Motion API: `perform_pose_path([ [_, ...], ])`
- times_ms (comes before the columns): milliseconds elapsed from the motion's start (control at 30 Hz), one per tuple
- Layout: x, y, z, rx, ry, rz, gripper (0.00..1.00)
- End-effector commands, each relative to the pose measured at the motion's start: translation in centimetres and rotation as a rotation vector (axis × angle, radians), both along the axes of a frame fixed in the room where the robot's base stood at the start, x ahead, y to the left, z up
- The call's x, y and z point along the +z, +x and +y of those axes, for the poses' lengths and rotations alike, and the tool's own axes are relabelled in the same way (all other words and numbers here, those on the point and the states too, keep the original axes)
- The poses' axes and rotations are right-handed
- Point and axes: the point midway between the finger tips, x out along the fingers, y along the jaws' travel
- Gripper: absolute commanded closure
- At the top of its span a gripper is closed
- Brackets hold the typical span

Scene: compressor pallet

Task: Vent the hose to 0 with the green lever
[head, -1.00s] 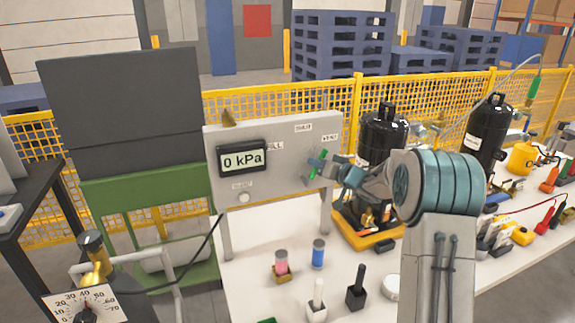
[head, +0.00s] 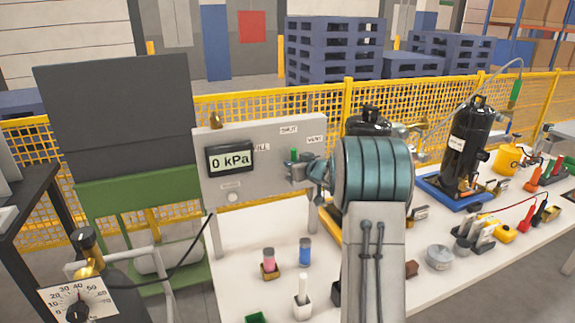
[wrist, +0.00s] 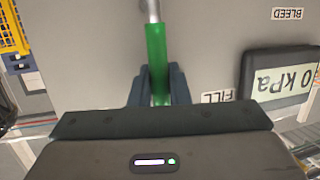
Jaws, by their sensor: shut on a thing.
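The green lever (head: 294,154) is on the grey panel (head: 282,182). It stands about upright below the SHUT label (head: 289,130), with FILL to its left and VENT (head: 314,139) to its right. The panel display (head: 231,159) reads 0 kPa; it also shows upside down in the wrist view (wrist: 284,82). My gripper (head: 298,169) is at the lever. In the wrist view its fingers (wrist: 158,88) are shut around the green handle (wrist: 157,55). The lever's lower part is hidden by my gripper in the head view.
A black hose (head: 180,262) runs at lower left near a dial gauge (head: 78,300). Pink and blue capped cylinders (head: 305,252) stand on the white bench (head: 240,265). Black tanks (head: 468,140) stand to the right.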

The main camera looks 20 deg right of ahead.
Motion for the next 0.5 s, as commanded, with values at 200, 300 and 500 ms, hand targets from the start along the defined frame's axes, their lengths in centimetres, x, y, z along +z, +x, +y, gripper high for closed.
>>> perform_pose_path([
  [200,0.16,0.02,-0.03,-0.001,-0.002,-0.002,1.0],
  [300,0.16,0.04,0.01,-0.001,-0.002,-0.002,0.76],
  [500,0.08,0.05,0.15,0.002,0.0,-0.001,0.63],
])
